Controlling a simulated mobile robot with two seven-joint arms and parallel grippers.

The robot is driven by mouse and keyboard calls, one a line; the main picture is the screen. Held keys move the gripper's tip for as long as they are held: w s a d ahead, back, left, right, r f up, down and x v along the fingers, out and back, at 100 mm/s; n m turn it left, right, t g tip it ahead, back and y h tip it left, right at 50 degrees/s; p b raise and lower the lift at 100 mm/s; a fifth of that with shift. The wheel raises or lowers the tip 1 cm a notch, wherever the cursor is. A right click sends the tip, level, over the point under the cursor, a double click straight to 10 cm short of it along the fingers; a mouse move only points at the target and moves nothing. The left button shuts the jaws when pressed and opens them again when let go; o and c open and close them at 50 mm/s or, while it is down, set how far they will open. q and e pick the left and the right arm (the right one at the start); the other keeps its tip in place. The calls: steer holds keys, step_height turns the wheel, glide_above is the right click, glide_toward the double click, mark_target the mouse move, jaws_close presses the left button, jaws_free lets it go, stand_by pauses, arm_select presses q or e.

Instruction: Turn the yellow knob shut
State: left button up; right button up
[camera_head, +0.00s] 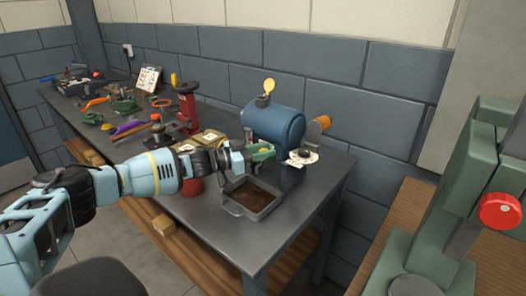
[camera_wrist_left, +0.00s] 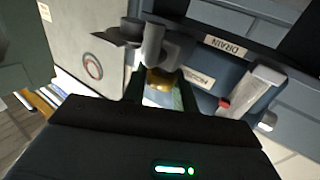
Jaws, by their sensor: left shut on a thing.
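A blue tank (camera_head: 275,124) lies at the right end of the workbench, with a round yellow disc (camera_head: 269,86) standing on top. My left gripper (camera_head: 248,152) is at the tank's left front, beside a green part (camera_head: 263,152). In the left wrist view, its fingers are shut on a small yellow-gold piece (camera_wrist_left: 159,81), partly hidden by the fingers. I cannot tell whether this piece is the yellow knob or how far it is turned. My right gripper is not in view.
An open tray (camera_head: 250,200) with brown contents sits below my left gripper. An orange-handled tool (camera_head: 318,127) is right of the tank. A red stand (camera_head: 188,105) and several tools fill the bench's left. A green machine with a red knob (camera_head: 500,211) stands at right.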

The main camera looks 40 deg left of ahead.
arm_select(q)
steer(key=o, duration=0.7)
steer(key=shift+c, duration=0.2)
steer(key=v, duration=0.8)
steer(key=shift+o, duration=0.3)
steer(key=shift+w, duration=0.1)
